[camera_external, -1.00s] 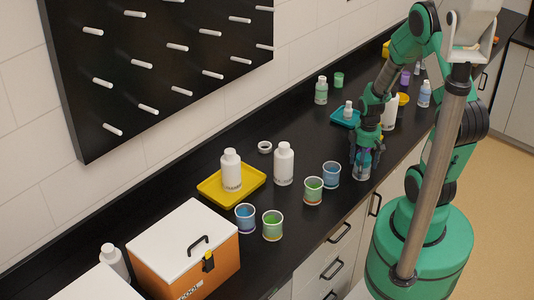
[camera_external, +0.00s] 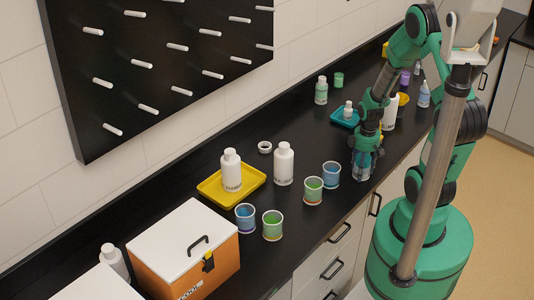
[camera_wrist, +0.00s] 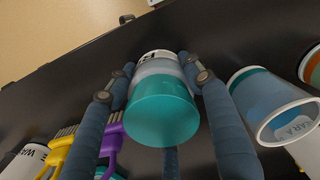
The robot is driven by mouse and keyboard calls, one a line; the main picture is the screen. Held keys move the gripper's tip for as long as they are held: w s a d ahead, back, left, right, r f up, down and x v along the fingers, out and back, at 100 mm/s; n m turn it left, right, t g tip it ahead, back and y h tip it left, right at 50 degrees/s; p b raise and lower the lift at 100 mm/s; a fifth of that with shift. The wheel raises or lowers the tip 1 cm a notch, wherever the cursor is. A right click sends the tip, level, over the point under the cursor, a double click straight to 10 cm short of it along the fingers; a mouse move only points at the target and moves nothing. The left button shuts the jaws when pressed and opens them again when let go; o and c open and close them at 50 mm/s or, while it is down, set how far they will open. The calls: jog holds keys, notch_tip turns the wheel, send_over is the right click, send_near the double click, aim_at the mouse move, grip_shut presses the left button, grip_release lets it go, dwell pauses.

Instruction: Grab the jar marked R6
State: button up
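Similar jars stand to the left: a blue one (camera_external: 331,175), a green one (camera_external: 313,191), another blue one (camera_external: 245,218) and another green one (camera_external: 272,225). Their marks are too small to read in the external view.
A white bottle (camera_external: 284,164) stands behind the jars. A yellow tray (camera_external: 210,200) holds another white bottle (camera_external: 232,171). An orange box (camera_external: 215,268) is at the near left. Purple and yellow brushes (camera_wrist: 112,135) lie close to my gripper. The counter's front edge is near.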

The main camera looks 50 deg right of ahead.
jog(key=shift+c, duration=1.4)
jog(key=shift+r, duration=0.1)
jog(key=shift+r, duration=0.45)
jog(key=r, duration=0.2)
jog(key=shift+s+a+r+p, duration=0.2)
jog(key=shift+s+r+p, duration=0.1)
jog(key=shift+p, duration=0.05)
jog(key=s+a+r+p, duration=0.1)
jog(key=s+a, duration=0.6)
jog(key=s, duration=0.6)
jog(key=shift+a+r, duration=0.15)
jog(key=shift+a, duration=0.2)
